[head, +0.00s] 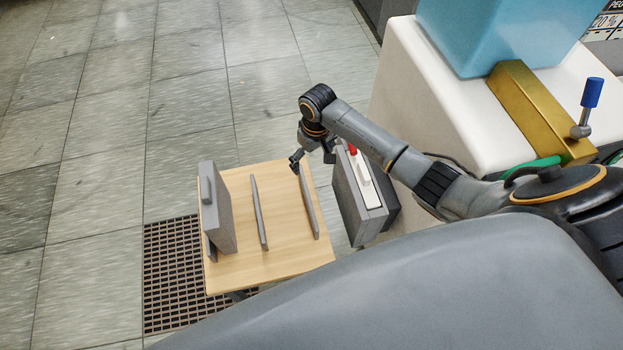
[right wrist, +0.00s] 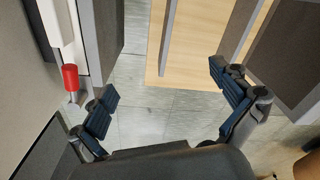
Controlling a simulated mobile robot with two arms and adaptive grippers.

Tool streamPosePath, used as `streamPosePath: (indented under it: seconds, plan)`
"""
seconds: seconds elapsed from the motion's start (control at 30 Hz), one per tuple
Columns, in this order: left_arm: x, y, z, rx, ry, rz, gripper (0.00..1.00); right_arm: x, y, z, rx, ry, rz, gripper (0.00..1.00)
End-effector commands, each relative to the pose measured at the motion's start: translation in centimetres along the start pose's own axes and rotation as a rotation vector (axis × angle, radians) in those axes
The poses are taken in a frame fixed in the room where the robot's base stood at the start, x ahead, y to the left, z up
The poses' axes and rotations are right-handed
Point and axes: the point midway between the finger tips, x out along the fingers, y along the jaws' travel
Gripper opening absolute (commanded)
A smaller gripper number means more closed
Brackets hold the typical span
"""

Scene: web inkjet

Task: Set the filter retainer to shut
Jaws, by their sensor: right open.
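A small lever with a red grip (head: 352,149), which looks like the filter retainer, is at the upper edge of a grey housing (head: 345,198) on the machine's side. A white panel with a handle (head: 364,170) sits in this housing. In the right wrist view the red grip (right wrist: 70,77) is at the left, on a short metal stem beside the white panel. My right gripper (head: 313,160) is open and empty, just left of the red grip in the head view. In the right wrist view its fingers (right wrist: 162,84) are spread, with the left finger nearer the grip, apart from it.
A wooden stand (head: 283,258) with thin upright dividers (head: 258,213) is below and left of my right gripper. A grey panel with a handle (head: 221,212) stands at its left end. A blue-handled lever (head: 591,93) is on the white machine (head: 425,95). Tiled floor is clear at left.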

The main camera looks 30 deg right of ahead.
Motion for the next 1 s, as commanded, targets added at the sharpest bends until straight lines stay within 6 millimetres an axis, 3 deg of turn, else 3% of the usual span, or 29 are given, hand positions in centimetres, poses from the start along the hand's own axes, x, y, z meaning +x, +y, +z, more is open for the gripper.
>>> streamPosePath:
  seconds: [0.3,0.6,0.8,1.0]
  plan:
    - [0.1,0.0,0.0,0.0,0.0,0.0,0.63,1.2,-5.2,4.2,-0.078,0.047,-0.031,1.0]
    - [0.3,0.0,0.0,0.0,0.0,0.0,0.63,1.1,-8.8,8.7,-0.106,0.11,-0.049,1.0]
    - [0.5,0.0,0.1,0.0,0.0,0.0,0.63,0.8,-9.9,10.9,-0.101,0.144,-0.048,1.0]
    - [0.6,0.0,0.1,0.0,0.0,0.0,0.63,0.7,-10.1,11.9,-0.096,0.158,-0.044,1.0]
